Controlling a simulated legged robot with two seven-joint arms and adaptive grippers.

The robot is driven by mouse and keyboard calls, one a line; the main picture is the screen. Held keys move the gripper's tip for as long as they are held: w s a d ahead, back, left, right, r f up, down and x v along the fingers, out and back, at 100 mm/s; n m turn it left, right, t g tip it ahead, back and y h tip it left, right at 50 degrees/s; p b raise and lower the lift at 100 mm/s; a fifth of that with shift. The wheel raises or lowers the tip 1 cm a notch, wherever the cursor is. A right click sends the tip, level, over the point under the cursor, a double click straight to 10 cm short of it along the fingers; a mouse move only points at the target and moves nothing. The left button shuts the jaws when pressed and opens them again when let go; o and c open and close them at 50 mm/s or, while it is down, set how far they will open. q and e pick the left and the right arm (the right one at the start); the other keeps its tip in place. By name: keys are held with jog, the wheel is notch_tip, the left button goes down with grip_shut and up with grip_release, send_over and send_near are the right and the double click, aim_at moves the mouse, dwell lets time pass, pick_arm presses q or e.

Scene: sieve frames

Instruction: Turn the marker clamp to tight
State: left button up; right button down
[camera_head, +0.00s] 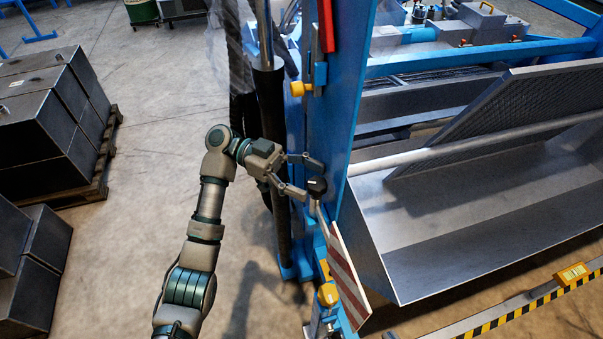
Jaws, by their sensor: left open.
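The marker clamp, with a black knob (317,186) on a grey stem, sits at the edge of the blue upright post (349,90). A red-and-white striped marker board (347,276) hangs tilted below it. My left gripper (313,179) reaches in from the left with its two fingers spread. One finger is above the knob and the other is at its lower left. I cannot tell whether either finger touches the knob. My right gripper is out of view.
A black cylinder (271,130) stands just behind my left gripper. Yellow knobs sit on the post above (300,88) and below (327,294). A metal trough (470,215) lies to the right. Dark crates (45,130) stand on a pallet at left, with clear floor between.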

pick_arm(q)
jog(key=v, duration=0.8)
jog(key=shift+w+f, duration=0.1)
jog(key=shift+f, duration=0.1)
